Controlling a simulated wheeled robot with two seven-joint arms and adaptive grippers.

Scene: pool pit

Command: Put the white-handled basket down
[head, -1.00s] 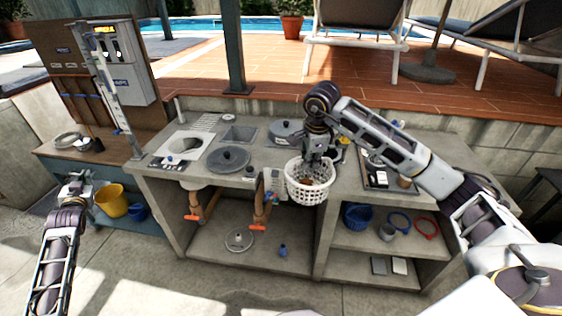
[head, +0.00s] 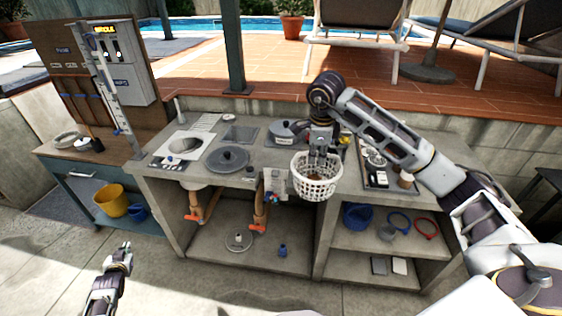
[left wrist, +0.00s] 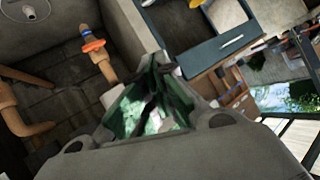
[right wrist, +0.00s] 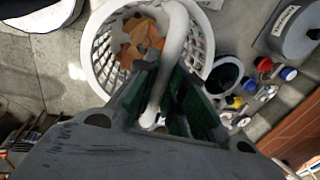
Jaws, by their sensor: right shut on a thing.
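The white-handled basket (head: 318,178) is a white lattice basket in the head view, in front of the concrete counter's front edge. My right gripper (head: 320,150) is above it, shut on its white handle (right wrist: 172,60). The right wrist view looks down into the basket (right wrist: 95,50), which holds brown leaves (right wrist: 140,42). The basket hangs roughly upright. Its underside and any contact with the counter are hidden. My left gripper (head: 122,250) is empty at lower left, in front of the counter. In the left wrist view its green-padded fingers (left wrist: 150,105) show a gap between them.
The counter (head: 262,165) carries a round grey lid (head: 228,158), a grey lidded pot (head: 287,132) and a dark tray (head: 377,172). Shelves below hold a blue bowl (head: 357,215) and rings. A yellow bucket (head: 112,200) stands at left.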

